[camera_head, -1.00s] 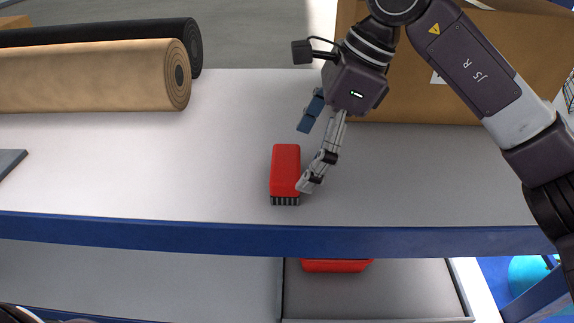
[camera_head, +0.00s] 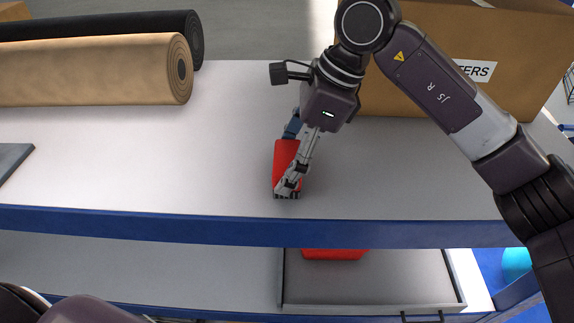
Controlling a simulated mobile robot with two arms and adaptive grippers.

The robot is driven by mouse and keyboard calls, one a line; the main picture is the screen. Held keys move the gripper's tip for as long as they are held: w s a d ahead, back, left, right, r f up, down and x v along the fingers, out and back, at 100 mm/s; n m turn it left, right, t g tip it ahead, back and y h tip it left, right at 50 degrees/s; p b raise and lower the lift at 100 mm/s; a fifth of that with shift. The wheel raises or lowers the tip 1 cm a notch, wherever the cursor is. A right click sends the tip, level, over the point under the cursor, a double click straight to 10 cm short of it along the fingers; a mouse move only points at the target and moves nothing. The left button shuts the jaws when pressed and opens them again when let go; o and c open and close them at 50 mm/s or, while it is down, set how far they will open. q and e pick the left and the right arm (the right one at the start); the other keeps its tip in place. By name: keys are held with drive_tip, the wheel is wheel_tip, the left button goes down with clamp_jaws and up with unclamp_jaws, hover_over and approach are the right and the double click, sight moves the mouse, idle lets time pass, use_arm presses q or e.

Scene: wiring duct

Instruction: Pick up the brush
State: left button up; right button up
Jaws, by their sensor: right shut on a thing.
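The brush (camera_head: 282,160) is a red block with dark bristles at its near end, on the white upper shelf close to the front edge. My right gripper (camera_head: 287,178) is over it and shut on it. One grey finger lies across the brush's right side and near end and covers much of it. The other finger is mostly hidden, with a blue part showing at the far end. The brush appears still at shelf level; I cannot tell whether it touches. My left gripper is out of view.
A tan roll (camera_head: 90,72) and a black roll (camera_head: 110,25) lie at the back left. A cardboard box (camera_head: 420,80) stands behind my right arm. Another red object (camera_head: 334,254) sits in a grey tray (camera_head: 400,280) below.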

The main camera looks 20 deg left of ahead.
sight(281, 160)
drive_tip(key=shift+c, duration=0.8)
drive_tip(key=shift+r, duration=0.15)
drive_tip(key=shift+r+b, duration=0.6)
drive_tip(key=shift+b, duration=0.05)
drive_tip(key=shift+s+d+r+b, duration=0.1)
drive_tip(key=shift+s+r+b, duration=0.25)
drive_tip(key=shift+r+b, duration=0.5)
drive_tip(key=s+d+b, duration=0.2)
drive_tip(key=s+b, duration=0.1)
drive_tip(key=s, duration=0.5)
drive_tip(key=s+d+b, duration=0.2)
drive_tip(key=s+b, duration=0.1)
drive_tip(key=s, duration=0.5)
drive_tip(key=shift+s+d+r, duration=0.2)
drive_tip(key=shift+s+d, duration=0.1)
drive_tip(key=shift+d, duration=0.1)
